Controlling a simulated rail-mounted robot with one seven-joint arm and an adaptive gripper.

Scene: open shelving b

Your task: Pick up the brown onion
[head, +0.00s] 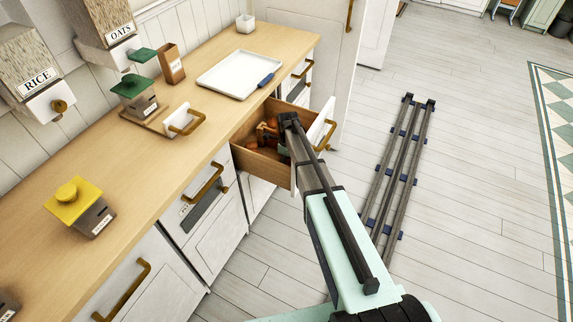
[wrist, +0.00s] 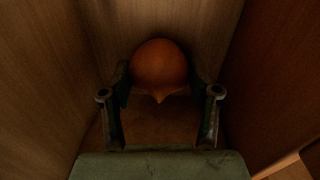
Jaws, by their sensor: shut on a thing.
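The brown onion (wrist: 159,68) shows in the wrist view, round and orange-brown with a pointed tip toward the camera. My gripper (wrist: 160,90) has a finger on each side of it and is shut on it. In the head view my gripper reaches into an open wooden drawer (head: 262,174), and the arm hides part of the inside. Orange-brown round shapes (head: 268,132) show in the drawer beside my gripper; I cannot tell there which is the held onion. In the wrist view, wooden drawer walls (wrist: 262,80) stand close around the gripper.
The wooden counter (head: 150,155) runs along the left. It holds a white tray (head: 238,76), a yellow-lidded canister (head: 82,204), green-lidded canisters (head: 136,96) and a small white cup (head: 245,23). The drawer's white front (head: 321,124) stands close to my arm. Dark rails (head: 395,175) lie on the open floor at right.

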